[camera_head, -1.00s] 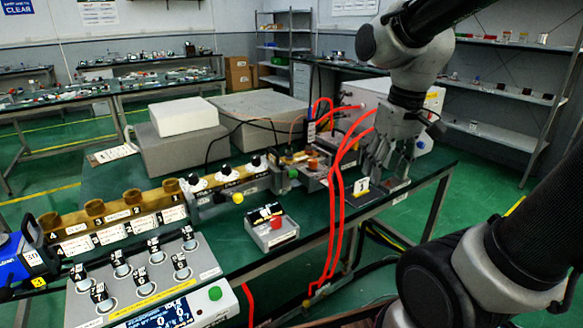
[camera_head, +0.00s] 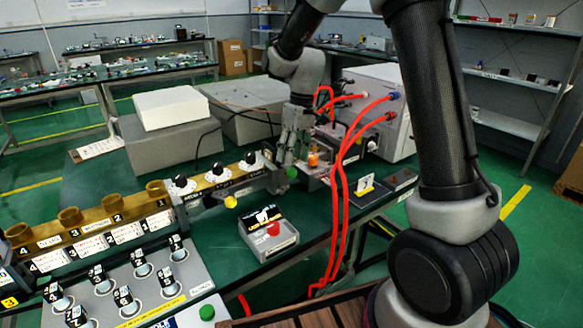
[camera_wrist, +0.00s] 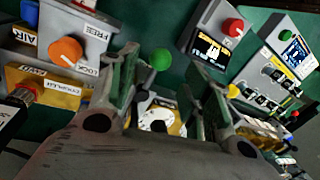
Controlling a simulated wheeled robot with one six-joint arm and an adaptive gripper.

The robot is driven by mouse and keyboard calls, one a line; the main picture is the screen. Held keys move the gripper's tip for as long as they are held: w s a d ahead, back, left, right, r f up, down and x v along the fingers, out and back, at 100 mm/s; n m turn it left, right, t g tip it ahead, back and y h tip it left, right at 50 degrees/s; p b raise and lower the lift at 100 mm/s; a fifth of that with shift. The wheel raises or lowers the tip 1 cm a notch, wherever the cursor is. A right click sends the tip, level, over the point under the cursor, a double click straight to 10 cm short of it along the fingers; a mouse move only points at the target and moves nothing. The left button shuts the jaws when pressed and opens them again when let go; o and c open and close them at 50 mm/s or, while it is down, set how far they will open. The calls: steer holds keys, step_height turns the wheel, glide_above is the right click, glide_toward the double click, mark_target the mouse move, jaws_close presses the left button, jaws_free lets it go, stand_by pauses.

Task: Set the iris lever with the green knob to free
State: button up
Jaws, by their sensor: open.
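The green knob (camera_head: 291,172) sits at the right end of the brass waveguide row in the head view. It shows as a green ball in the wrist view (camera_wrist: 160,59), between and beyond my fingers. Its lever arm is mostly hidden. My gripper (camera_head: 290,150) is open and empty, pointing down just above and behind the green knob; contact cannot be told. In the wrist view my gripper's fingers (camera_wrist: 165,88) stand apart on both sides of the knob. A white dial (camera_wrist: 155,120) shows between them. Which setting the green knob's lever is at cannot be read.
An orange knob (camera_head: 313,159) with FREE and LOCK labels (camera_wrist: 95,30) is close right of my gripper. A yellow knob (camera_head: 231,202) is to the left. Red cables (camera_head: 340,200) hang at the right. A small box (camera_head: 287,240) with a red knob stands in front.

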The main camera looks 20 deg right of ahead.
mark_target(285, 168)
steer(key=shift+s+a+f, duration=0.15)
steer(key=shift+a+f, duration=0.05)
steer(key=shift+f, duration=0.95)
steer(key=shift+s+a+f, duration=0.1)
steer(key=shift+a+f, duration=0.05)
steer(key=shift+f, duration=0.95)
jaws_close()
